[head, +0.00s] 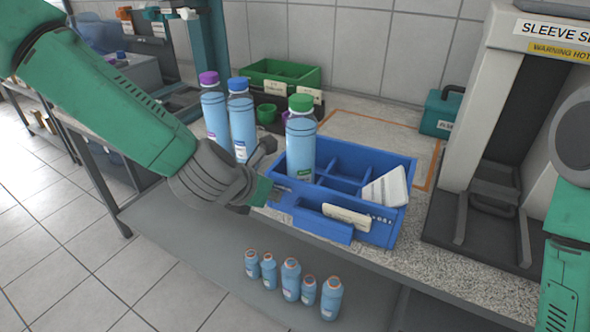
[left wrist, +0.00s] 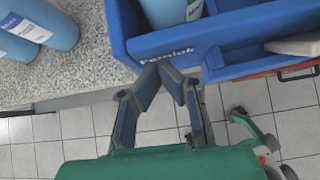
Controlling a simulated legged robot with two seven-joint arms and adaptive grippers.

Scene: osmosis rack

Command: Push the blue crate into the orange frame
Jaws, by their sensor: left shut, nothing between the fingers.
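The blue crate (head: 395,232) sits at the counter's front edge, its near side appearing to overhang the floor. It holds a green-capped bottle (head: 301,150), a white angled piece (head: 385,190) and a pale strip (head: 346,216). The orange frame (head: 436,165) is an outline on the counter behind and right of the crate, partly hidden by it. My left gripper (head: 262,178) is at the crate's left front. In the left wrist view, its fingers (left wrist: 166,68) are together, empty, at the labelled crate wall (left wrist: 180,40); contact is unclear. My right gripper is out of view.
Two bottles (head: 241,118) stand left of the crate. A green bin (head: 281,73) is behind, and a teal box (head: 441,112) is at the back right. A sleeve sealer (head: 505,120) stands on the right. Small bottles (head: 290,280) sit on the lower shelf.

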